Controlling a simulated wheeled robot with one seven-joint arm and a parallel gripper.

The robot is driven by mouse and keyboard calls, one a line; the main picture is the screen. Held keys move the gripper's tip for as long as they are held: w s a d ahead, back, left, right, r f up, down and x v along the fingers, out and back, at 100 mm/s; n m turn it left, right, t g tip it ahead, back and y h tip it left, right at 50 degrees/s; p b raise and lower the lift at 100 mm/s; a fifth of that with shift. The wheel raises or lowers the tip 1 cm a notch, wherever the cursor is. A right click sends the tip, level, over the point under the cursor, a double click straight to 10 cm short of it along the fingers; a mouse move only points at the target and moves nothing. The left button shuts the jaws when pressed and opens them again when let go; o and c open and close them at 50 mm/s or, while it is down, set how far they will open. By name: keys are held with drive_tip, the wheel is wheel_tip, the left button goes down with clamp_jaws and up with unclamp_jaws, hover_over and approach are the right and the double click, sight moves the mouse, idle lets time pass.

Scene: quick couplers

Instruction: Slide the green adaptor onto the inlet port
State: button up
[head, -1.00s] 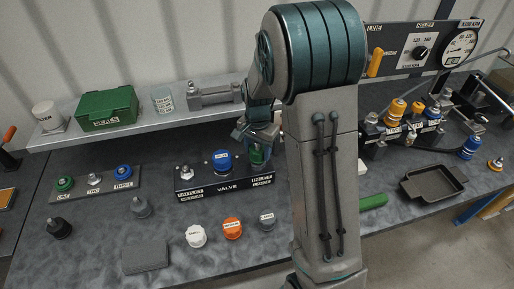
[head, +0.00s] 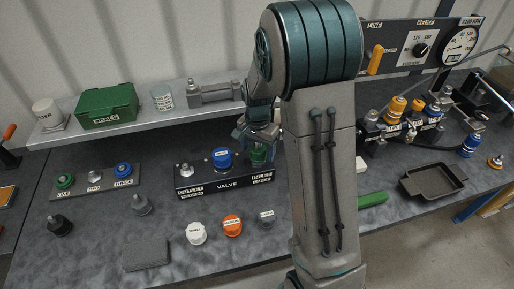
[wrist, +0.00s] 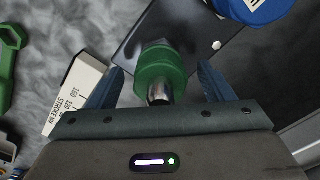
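The green adaptor (head: 258,155) stands at the inlet end of the black valve block (head: 220,184), above the inlet label. My gripper (head: 258,142) is right over it, and its fingers partly hide it. In the wrist view my gripper (wrist: 162,82) is open. The green adaptor (wrist: 158,68) lies between the fingers with a gap on each side, its metal stem towards the camera. The inlet port itself is hidden beneath the adaptor, so I cannot tell how far down it sits.
A blue cap (head: 222,158) stands close by on the middle of the block, with the bare metal outlet port (head: 186,170) at its left. White (head: 196,233), orange (head: 232,226) and grey (head: 267,221) caps stand in front. A shelf (head: 140,125) runs behind.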

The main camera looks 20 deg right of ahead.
wheel_tip(320, 180, up, 14)
drive_tip(key=b, duration=0.1)
idle(0.5)
drive_tip(key=shift+f, duration=0.1)
drive_tip(key=s+n+t, duration=0.3)
drive_tip(key=s+n, duration=0.6)
drive_tip(key=s, duration=1.2)
drive_tip(key=shift+s, duration=0.1)
